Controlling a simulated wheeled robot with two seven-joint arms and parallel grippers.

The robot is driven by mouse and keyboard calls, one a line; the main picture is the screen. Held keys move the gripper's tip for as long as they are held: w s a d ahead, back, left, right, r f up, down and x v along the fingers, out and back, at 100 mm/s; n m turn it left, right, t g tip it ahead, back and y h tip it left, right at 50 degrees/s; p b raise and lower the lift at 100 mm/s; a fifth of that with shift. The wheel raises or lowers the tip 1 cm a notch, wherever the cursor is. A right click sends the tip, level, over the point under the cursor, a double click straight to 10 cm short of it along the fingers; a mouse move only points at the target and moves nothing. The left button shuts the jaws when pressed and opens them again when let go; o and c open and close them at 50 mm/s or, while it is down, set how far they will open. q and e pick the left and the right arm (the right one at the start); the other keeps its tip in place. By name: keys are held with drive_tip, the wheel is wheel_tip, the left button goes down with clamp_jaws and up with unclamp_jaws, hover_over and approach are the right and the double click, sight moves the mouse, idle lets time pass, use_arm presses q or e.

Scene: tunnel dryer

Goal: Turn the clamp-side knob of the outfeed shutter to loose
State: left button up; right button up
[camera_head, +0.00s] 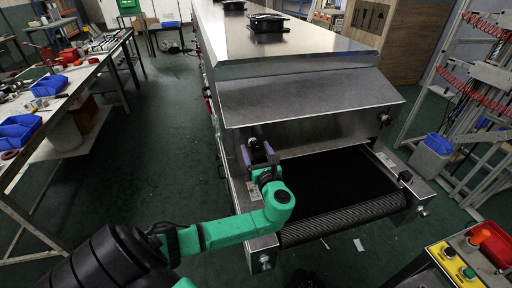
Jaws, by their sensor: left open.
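The tunnel dryer's outfeed shutter (300,135) is the grey metal panel above the belt opening, below a sloping hood. A small dark knob (385,118) shows at the shutter's right end. My left gripper (259,152) is open at the shutter's left end, close to the housing's left side. A small dark part shows at its fingertips; I cannot tell whether it is the left-end knob or part of the gripper, nor whether they touch. Which knob is the clamp-side one does not show clearly. My right gripper is out of view.
The black outfeed belt (340,190) runs out below the shutter between metal side rails. A control box (455,262) with coloured buttons stands at lower right. A rack (470,100) stands on the right, a cluttered workbench (85,70) on the left. The left floor aisle is clear.

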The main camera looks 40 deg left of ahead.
use_arm(q)
drive_tip(key=shift+w+a, duration=0.1)
drive_tip(key=shift+a, duration=0.05)
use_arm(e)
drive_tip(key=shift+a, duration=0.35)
use_arm(q)
clamp_jaws()
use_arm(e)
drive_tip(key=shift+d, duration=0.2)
